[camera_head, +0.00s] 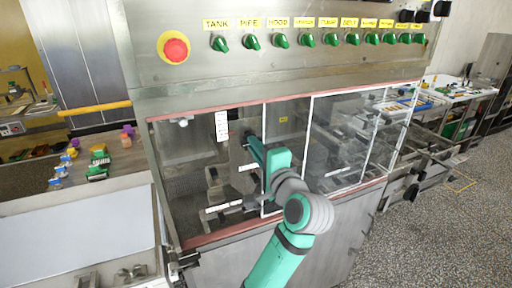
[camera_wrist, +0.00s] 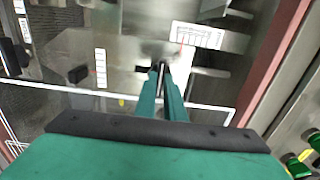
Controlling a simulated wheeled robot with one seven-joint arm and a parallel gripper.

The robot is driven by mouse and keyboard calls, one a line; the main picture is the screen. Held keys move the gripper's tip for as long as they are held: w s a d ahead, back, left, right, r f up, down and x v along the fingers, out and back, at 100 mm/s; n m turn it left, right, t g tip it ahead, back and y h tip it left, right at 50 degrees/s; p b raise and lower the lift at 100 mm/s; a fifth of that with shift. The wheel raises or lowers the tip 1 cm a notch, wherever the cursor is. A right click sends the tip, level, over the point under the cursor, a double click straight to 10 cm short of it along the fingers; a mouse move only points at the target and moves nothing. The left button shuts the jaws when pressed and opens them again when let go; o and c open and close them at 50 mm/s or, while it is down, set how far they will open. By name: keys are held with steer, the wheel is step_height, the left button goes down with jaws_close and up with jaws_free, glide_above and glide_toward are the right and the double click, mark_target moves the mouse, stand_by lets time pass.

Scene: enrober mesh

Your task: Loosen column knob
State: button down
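My arm reaches through the front opening of the steel enrober (camera_head: 172,205). My gripper (camera_wrist: 162,68) points into the machine, with its two green fingers close together and a narrow gap between them. The fingertips are beside a steel column and bracket area inside; a small dark part shows at the tips, but I cannot tell whether they touch it. In the head view my gripper (camera_head: 252,147) is in front of the white-labelled parts inside. A dark knob-like piece (camera_wrist: 78,74) lies left of the fingers in the wrist view. I cannot tell which part is the column knob.
Clear panels with white-edged frames (camera_head: 312,150) and a reddish lower rim (camera_head: 215,236) surround the arm. Above is a panel with several green knobs (camera_head: 280,41) and a red emergency button (camera_head: 175,48). A side table (camera_head: 130,165) stands left.

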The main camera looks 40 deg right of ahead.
steer(key=shift+n, duration=2.2)
steer(key=c, duration=1.8)
jaws_free()
steer(key=shift+c, duration=0.2)
steer(key=shift+s, duration=0.1)
steer(key=v, duration=1)
steer(key=shift+s+a, duration=0.2)
steer(key=shift+s, duration=0.1)
